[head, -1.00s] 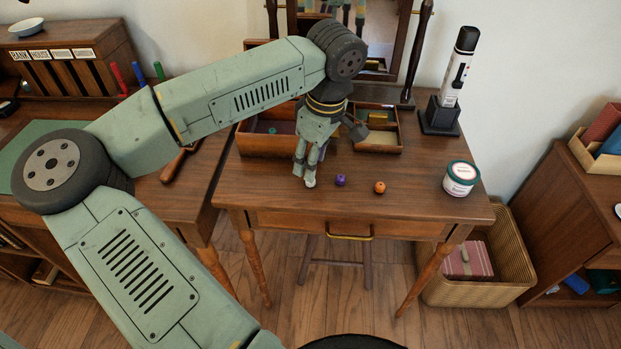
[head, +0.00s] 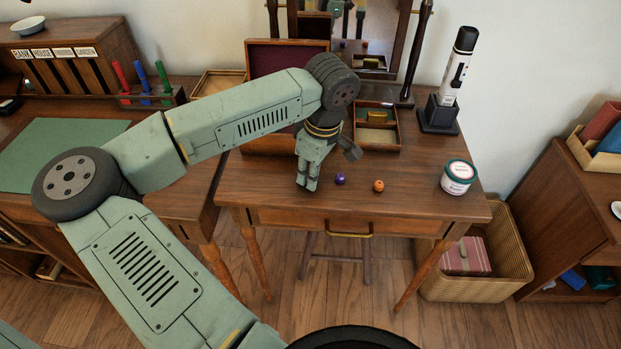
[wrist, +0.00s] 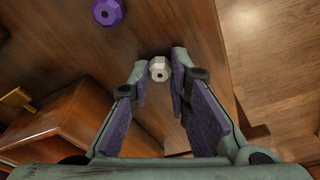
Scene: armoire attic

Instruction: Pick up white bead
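The white bead (wrist: 159,68), faceted with a dark hole, shows in the wrist view on the wooden tabletop between my fingertips. My gripper (wrist: 159,70) is open, with one finger on each side of the bead and a small gap visible on both sides. In the head view my gripper (head: 307,186) points down at the tabletop near its front edge, and its fingers hide the bead there. A purple bead (head: 340,178) lies just right of the gripper; it also shows at the top of the wrist view (wrist: 108,11).
An orange bead (head: 378,186) and a white jar with a green lid (head: 458,177) stand farther right on the table (head: 410,200). A wooden box with a raised lid (head: 280,57) and a compartment tray (head: 378,139) lie behind the gripper. The table's front edge is close.

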